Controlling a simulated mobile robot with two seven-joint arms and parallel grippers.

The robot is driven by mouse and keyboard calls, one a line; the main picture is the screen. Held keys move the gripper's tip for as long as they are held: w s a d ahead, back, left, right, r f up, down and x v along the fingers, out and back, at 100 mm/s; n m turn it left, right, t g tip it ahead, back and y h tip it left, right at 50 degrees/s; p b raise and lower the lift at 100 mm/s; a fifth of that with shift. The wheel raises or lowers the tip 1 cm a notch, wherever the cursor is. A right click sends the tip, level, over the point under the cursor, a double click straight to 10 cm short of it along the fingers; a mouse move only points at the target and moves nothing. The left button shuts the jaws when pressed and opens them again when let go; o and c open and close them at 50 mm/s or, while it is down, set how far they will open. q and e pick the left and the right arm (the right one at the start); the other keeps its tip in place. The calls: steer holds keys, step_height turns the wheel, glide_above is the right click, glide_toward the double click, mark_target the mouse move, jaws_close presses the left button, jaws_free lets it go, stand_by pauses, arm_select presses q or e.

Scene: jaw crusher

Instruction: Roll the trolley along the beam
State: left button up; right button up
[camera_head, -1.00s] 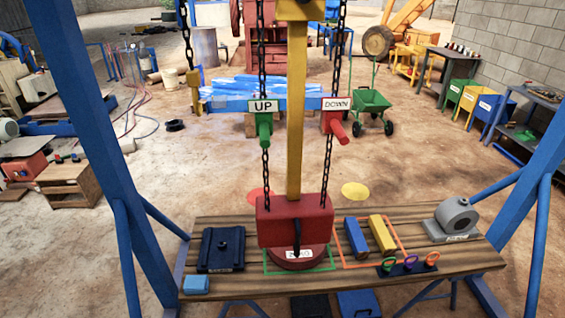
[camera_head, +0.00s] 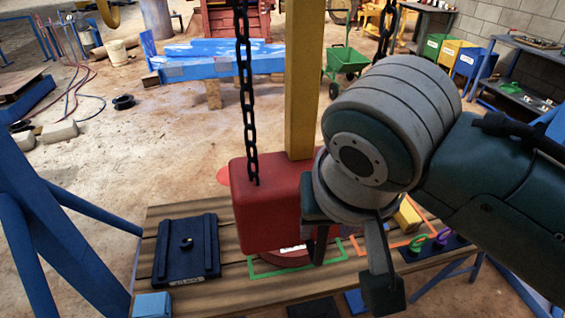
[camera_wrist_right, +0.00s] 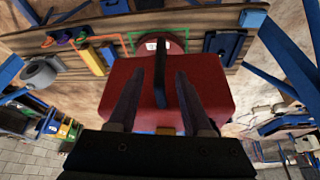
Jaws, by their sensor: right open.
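The red hoist block (camera_head: 262,205) hangs over the wooden bench, against the yellow upright (camera_head: 304,95), with a black chain (camera_head: 246,95) above it. My right gripper (camera_head: 348,265) is in front of the block's right part and hides it. In the right wrist view, my right gripper (camera_wrist_right: 160,105) is open, with its two fingers on either side of the block's black handle (camera_wrist_right: 160,78). Whether the fingers touch the handle cannot be told. The red block (camera_wrist_right: 215,85) fills the middle there. The trolley and the overhead beam are out of view. My left gripper is not in view.
The wooden bench (camera_head: 215,296) holds a dark blue plate (camera_head: 187,250), a light blue block (camera_head: 152,305) and a yellow bar (camera_head: 407,218). A red round weight (camera_head: 290,257) sits under the block in a green outline. A blue frame leg (camera_head: 60,225) stands at left.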

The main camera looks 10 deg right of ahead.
mark_target(321, 242)
steer(key=b+x, duration=0.1)
steer(key=x, duration=0.6)
steer(key=shift+s+b, duration=0.1)
steer(key=shift+b, duration=0.2)
steer(key=shift+w+f, duration=0.3)
steer(key=shift+f, duration=0.25)
steer(key=shift+c, duration=0.2)
jaws_close()
stand_by(0.4)
